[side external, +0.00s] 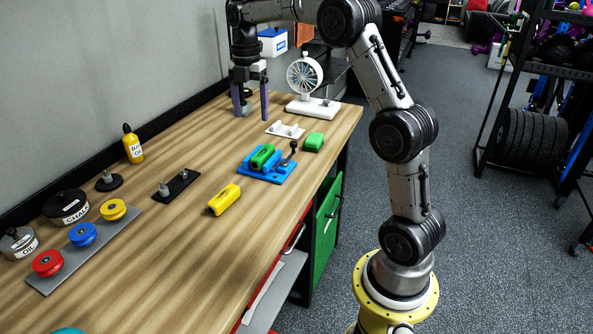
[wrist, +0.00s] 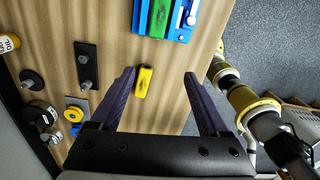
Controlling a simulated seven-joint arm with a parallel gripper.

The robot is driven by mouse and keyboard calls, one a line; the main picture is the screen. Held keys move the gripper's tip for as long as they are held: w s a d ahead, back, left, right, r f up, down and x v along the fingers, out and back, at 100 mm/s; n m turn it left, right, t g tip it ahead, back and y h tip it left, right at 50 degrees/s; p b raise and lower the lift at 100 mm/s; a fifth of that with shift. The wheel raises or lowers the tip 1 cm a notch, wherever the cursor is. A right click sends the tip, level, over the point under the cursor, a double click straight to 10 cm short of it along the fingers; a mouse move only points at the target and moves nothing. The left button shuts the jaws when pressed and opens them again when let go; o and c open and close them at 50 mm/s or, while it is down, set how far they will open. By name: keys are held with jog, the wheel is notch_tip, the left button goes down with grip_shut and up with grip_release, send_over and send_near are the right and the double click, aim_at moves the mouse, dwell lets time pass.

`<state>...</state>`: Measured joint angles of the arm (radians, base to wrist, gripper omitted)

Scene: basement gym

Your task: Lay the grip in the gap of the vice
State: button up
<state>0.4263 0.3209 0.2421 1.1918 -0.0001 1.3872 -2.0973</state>
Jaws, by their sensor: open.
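The blue vice (side external: 267,177) stands on the wooden bench with a lever at its right end. A green piece (side external: 262,156) sits between its blue sides. The vice (wrist: 142,17) and the green piece (wrist: 160,18) also show at the top of the wrist view, cut by the edge. A yellow grip (side external: 224,200) lies on the bench in front of the vice, apart from it. It also shows in the wrist view (wrist: 143,83), between my fingers in the picture. My gripper (side external: 250,114) is open and empty, above the far part of the bench near the white fan.
A green block (side external: 313,142) lies right of the vice, and a white pegged holder (side external: 285,130) behind it. The white fan (side external: 305,76) stands close to my gripper. A black pegged plate (side external: 176,186), yellow bottle (side external: 133,145) and grey tray of discs (side external: 82,250) are left.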

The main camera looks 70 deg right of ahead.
jog(key=s+a+m+t, duration=0.2)
jog(key=s+a+m, duration=0.7)
jog(key=s, duration=0.4)
jog(key=s+a+m+t, duration=0.3)
jog(key=s+a+m, duration=0.7)
jog(key=s, duration=0.3)
jog(key=shift+s+a+t, duration=0.25)
jog(key=shift+s+t, duration=0.05)
jog(key=shift+r, duration=0.1)
dwell(0.9)
